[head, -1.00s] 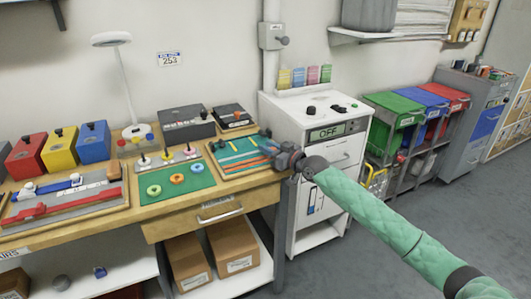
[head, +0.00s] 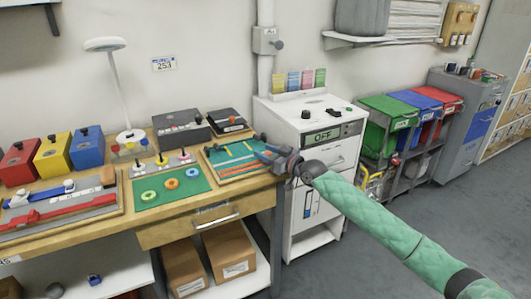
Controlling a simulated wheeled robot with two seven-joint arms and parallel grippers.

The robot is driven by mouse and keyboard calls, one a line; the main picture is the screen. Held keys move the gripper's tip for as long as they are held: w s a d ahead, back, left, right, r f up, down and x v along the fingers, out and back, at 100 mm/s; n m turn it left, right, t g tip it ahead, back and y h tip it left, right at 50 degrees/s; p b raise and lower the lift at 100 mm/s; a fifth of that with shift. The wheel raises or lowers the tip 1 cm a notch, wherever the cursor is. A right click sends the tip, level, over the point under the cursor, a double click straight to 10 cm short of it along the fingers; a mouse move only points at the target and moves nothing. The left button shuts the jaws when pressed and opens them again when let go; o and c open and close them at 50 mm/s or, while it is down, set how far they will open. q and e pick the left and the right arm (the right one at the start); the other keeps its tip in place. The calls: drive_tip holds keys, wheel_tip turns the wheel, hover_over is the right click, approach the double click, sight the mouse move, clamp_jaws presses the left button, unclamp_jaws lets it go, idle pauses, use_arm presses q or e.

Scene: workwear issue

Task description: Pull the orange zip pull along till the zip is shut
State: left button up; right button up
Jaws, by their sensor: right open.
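A teal zip board (head: 232,168) with orange and light strips lies near the right end of the wooden workbench. The orange zip pull is too small to make out, and the gripper covers the board's right end. My right gripper (head: 264,149) is open at that right end, its fingers pointing left over the board. I cannot tell whether it touches the board. My left gripper is not in view.
A green mat (head: 150,203) with several rings lies left of the board, with a row of knobs (head: 162,164) behind it. Dark boxes (head: 183,127) stand behind. A white cabinet (head: 318,165) reading OFF stands close at the bench's right end.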

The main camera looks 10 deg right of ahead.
drive_tip(key=b+v, duration=0.1)
drive_tip(key=v, duration=0.5)
drive_tip(key=shift+s+d, duration=0.4)
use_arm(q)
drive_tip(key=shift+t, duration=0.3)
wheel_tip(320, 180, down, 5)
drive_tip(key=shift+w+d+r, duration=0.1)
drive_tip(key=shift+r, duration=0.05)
